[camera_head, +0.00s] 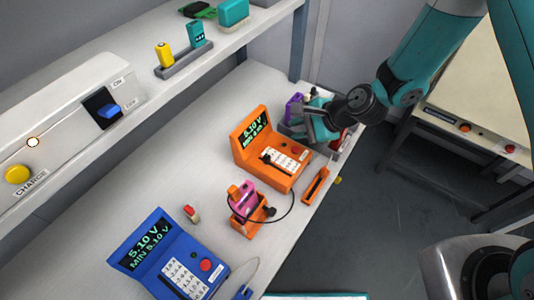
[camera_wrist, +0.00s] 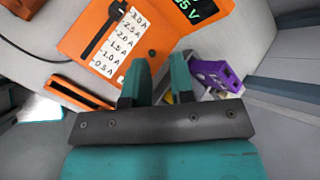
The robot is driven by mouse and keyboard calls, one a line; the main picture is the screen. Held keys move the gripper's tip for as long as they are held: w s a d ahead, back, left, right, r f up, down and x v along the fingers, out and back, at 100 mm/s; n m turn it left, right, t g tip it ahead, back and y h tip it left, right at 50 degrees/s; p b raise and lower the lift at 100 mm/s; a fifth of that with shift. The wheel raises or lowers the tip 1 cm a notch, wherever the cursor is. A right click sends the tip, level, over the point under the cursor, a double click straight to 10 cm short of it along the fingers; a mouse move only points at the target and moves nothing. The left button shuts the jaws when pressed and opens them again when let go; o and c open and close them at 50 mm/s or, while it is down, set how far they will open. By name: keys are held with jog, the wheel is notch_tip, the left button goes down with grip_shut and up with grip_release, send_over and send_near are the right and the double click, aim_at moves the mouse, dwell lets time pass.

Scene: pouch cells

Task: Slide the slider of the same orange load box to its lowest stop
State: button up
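The orange load box (camera_head: 286,181) stands on the bench with a lit green display and a white amp scale. In the wrist view the orange load box (camera_wrist: 85,40) fills the upper left. Its slider (camera_wrist: 118,9) has a black knob at the 3.0 A end of the dark slot, away from the 0.5 A end; the slider (camera_head: 267,157) also shows in the head view. My gripper (camera_head: 318,128) is beside the box's right side, over the bench end. In the wrist view my gripper (camera_wrist: 160,62) has two teal fingers apart with nothing between them.
A purple cell (camera_wrist: 215,75) lies close right of my fingers. An orange cradle (camera_head: 247,225) holds a pink cell, wired by a black cable. An orange tray (camera_head: 315,185) lies at the bench edge. A blue load box (camera_head: 160,255) stands nearer; a shelf runs along the back.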

jog(key=shift+o, duration=1.4)
jog(key=a+n+g+h, duration=0.1)
jog(key=s+a+r+n+g+h, duration=0.1)
jog(key=a+n, duration=0.1)
jog(key=a+n+h, duration=0.1)
jog(key=a+n, duration=0.1)
jog(key=shift+s+r+g+b, duration=0.15)
jog(key=shift+r+g+b, duration=0.25)
jog(key=n+h, duration=0.2)
jog(key=h, duration=0.3)
send_near(266, 156)
jog(key=shift+m, duration=0.3)
notch_tip(266, 156, down, 10)
jog(key=p, duration=0.3)
jog(key=shift+a+f, duration=0.1)
grip_shut()
